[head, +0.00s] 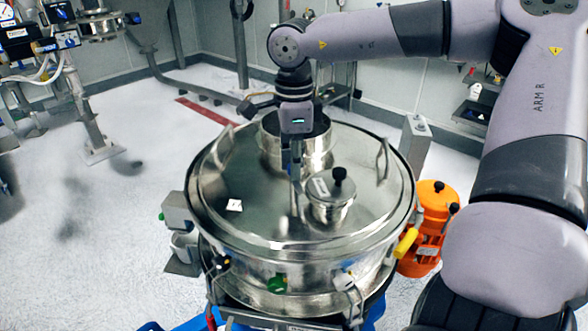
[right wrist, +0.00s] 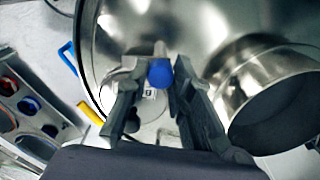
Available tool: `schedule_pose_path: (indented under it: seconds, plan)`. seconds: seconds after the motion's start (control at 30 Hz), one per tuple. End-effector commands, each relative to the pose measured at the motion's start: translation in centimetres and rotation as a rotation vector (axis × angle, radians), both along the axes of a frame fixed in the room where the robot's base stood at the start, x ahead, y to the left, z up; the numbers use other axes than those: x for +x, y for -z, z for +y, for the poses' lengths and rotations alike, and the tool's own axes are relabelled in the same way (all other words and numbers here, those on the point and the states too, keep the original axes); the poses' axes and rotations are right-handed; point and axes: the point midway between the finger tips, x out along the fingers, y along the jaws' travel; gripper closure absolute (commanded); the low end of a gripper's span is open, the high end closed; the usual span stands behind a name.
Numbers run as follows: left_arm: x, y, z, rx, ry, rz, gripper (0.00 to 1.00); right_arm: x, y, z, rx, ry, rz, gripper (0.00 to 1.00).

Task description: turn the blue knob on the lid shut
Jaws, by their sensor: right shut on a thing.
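The round shiny metal lid (head: 235,170) covers the top of the sifter. My right gripper (head: 296,172) points down over the middle of the lid, between the open metal collar and the small capped port. In the right wrist view, the blue knob (right wrist: 160,73) sits between the two dark fingers of my right gripper (right wrist: 157,82), which is shut on it. In the head view the fingers and wrist hide the knob. How far the knob is turned cannot be told. My left gripper is in neither view.
The open collar (head: 316,153) rises behind my gripper. The small port with a black knob (head: 338,175) stands close on its right. Lid handles (head: 384,160) rise near the rim. An orange motor (head: 428,225) stands at the right. The pale floor at left is mostly clear.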

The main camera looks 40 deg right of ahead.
Motion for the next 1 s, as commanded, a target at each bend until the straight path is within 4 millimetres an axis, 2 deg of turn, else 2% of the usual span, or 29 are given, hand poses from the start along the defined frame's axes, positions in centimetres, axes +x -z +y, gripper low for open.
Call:
schedule_pose_path:
  seconds: [0.1,0.4,1.0]
  plan:
    - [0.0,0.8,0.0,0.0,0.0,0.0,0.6,0.1,0.1,-0.1,-0.002,-0.11,-0.005,1.0]
    - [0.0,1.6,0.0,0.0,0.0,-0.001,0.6,0.1,0.0,0.0,-0.001,-0.395,-0.004,1.0]
    - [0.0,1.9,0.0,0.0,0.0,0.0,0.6,0.1,-0.1,0.0,-0.001,-0.916,-0.003,1.0]
